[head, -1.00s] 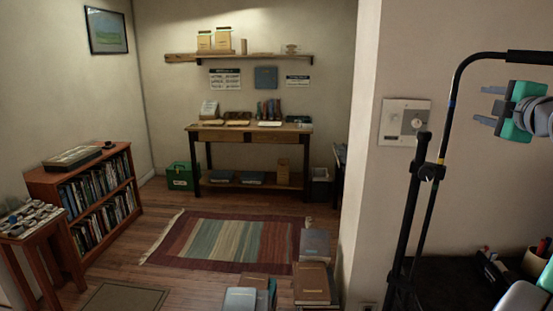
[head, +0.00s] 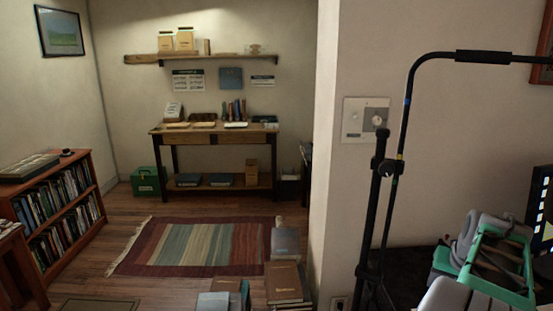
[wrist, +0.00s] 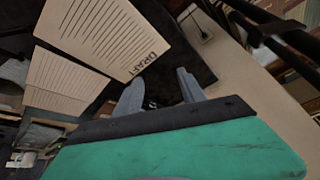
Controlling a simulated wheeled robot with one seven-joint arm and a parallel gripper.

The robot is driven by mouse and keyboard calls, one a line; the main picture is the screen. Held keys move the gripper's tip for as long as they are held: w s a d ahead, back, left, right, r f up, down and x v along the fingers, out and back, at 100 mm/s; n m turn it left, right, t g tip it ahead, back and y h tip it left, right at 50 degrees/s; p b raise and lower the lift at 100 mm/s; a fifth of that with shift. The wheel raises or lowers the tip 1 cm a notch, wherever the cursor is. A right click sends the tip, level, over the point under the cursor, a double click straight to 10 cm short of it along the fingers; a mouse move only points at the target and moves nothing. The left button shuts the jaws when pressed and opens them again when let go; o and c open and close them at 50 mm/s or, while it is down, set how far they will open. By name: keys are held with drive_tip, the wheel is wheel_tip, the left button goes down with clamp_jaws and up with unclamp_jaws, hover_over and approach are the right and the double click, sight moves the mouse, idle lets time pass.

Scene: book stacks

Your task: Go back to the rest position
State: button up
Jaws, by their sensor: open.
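My gripper (wrist: 160,92) shows in the wrist view with its two grey fingers apart and nothing between them. Behind the fingers are a dark surface and a sheet marked "DRAFT" (wrist: 105,35). The fingers look apart from the sheet, though the distance is hard to judge. In the head view my green and grey arm is folded low at the lower right; I cannot make out the fingertips there.
A black pole stand (head: 378,210) stands just left of my arm, before a wall with a switch plate (head: 366,120). Book stacks (head: 286,283) lie on the floor by the striped rug (head: 180,245). A bookcase (head: 62,212) and a desk (head: 215,131) stand beyond.

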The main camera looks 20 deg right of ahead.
drive_tip(key=s+a+f+n+g+y+p, duration=0.1)
drive_tip(key=s+a+f+n, duration=0.15)
drive_tip(key=a, duration=1.15)
drive_tip(key=s+a+f+n+g+y+p, duration=0.15)
drive_tip(key=a+f, duration=0.25)
drive_tip(key=a, duration=1)
drive_tip(key=w+a+r+n+t+p, duration=0.1)
drive_tip(key=w+a+r+n, duration=0.1)
drive_tip(key=a, duration=0.5)
drive_tip(key=w+a+r+n+t+p, duration=0.1)
drive_tip(key=w+a+r+n, duration=0.1)
drive_tip(key=a, duration=0.6)
wheel_tip(320, 180, up, 2)
drive_tip(key=shift+w+r+n+y, duration=0.15)
drive_tip(key=shift+w+n+y, duration=0.2)
drive_tip(key=shift+n, duration=0.55)
drive_tip(key=shift+a, duration=0.1)
